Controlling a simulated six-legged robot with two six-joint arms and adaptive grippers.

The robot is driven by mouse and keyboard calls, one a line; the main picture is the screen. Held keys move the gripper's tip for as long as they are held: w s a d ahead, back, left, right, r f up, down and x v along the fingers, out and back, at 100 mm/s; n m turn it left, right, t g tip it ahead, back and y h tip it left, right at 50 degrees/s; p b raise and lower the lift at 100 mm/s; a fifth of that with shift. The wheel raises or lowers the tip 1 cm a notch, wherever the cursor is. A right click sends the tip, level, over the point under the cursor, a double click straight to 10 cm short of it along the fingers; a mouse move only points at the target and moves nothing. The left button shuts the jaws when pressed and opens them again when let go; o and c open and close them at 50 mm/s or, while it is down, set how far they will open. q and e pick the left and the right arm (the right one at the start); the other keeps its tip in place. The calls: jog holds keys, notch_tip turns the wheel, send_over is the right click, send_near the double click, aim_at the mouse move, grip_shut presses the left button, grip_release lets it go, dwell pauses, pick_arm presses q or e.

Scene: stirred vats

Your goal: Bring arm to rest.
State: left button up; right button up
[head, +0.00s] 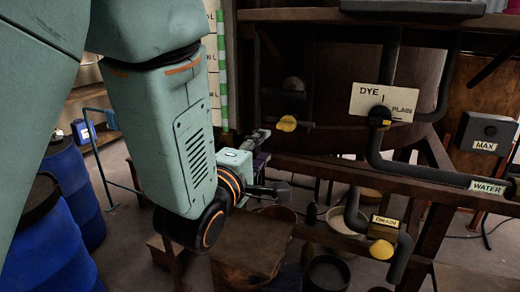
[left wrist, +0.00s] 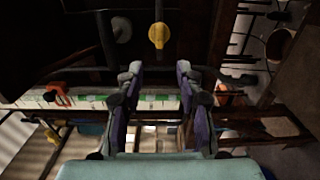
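My left arm comes in from the left of the head view and hangs down in front of the vat frame. Its gripper (head: 266,163) is partly hidden behind the wrist and points right, towards the pipework. In the left wrist view the two fingers of the gripper (left wrist: 161,88) stand apart with nothing between them. A yellow knob (left wrist: 158,36) shows beyond the fingertips in that view. My right arm and gripper are in neither view.
A yellow knob (head: 287,124), the DYE plate (head: 384,102) and the DRAIN valve (head: 381,249) are on the pipework to the right. Blue barrels (head: 62,240) stand at the left. A brown wooden box (head: 252,245) stands below the gripper.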

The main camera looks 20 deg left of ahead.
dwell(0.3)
pick_arm(q)
jog(key=s+a+f+m+g+b, duration=0.1)
jog(key=s+f+m+g+b, duration=0.25)
jog(key=f, duration=0.75)
jog(key=s+f+m+g+b, duration=0.1)
jog(key=s+f+m+g, duration=0.25)
jog(key=f+m, duration=0.5)
jog(key=s+a+f+m+g+b, duration=0.1)
jog(key=s+f+m+g+b, duration=0.2)
jog(key=f, duration=1)
jog(key=s+f+m+g+b, duration=0.2)
jog(key=s+f+g+b, duration=0.4)
jog(key=s+f, duration=1.7)
jog(key=shift+s+a+g+y, duration=0.35)
jog(key=shift+s+g, duration=0.5)
jog(key=shift+g, duration=0.15)
